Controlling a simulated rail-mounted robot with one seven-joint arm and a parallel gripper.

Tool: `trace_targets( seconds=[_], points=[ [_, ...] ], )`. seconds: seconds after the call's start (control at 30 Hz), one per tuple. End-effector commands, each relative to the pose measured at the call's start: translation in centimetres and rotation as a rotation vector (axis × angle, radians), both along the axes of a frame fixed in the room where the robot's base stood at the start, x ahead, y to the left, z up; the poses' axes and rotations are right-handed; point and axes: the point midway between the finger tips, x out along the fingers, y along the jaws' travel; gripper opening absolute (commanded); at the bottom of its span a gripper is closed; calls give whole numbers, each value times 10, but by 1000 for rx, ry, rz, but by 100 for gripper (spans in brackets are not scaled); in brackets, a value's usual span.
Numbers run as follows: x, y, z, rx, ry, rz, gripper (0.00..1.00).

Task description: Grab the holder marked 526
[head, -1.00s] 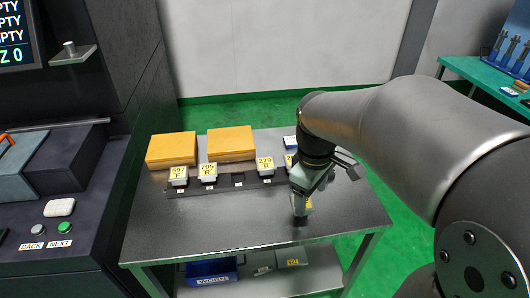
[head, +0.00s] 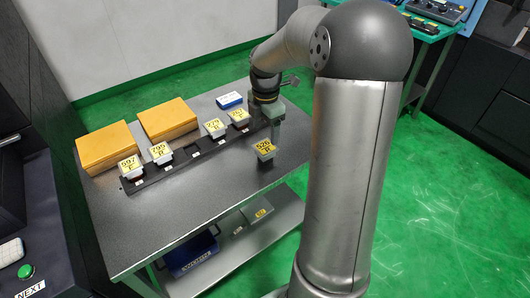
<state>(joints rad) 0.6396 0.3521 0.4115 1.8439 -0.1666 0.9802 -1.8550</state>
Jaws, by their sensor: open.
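The holder marked 526 (head: 265,150) is a small grey block with a yellow label on top. It stands on the grey metal table, in front of the black rack (head: 165,171) and apart from it. My gripper (head: 275,128) is open and points down at the right end of the rack, close behind and beside the 526 holder. Its fingertips are partly hidden, and I cannot tell whether they touch the holder.
Holders marked 597 (head: 129,166), 795 (head: 160,152) and several more stand in the rack, with an empty slot (head: 192,146) among them. Two orange boxes (head: 108,147) and a blue-white box (head: 229,100) lie behind. A blue bin (head: 192,254) is on the lower shelf. The table front is clear.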

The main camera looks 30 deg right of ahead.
Motion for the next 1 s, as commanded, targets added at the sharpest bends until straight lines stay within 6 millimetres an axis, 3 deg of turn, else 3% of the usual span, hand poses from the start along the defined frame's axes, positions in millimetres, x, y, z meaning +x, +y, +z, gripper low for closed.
trace_targets(
  seconds=[0.1, 0.37, 0.63, 0.93, 1.0],
  points=[
    [0, 0, -19, 1, 2, 0, 69],
    [0, 1, -38, 1, 2, 0, 69],
    [-1, 1, -76, 1, 2, -1, 69],
    [0, 0, -82, -1, -1, -1, 69],
    [0, 0, -82, -1, -1, -1, 52]
  ],
)
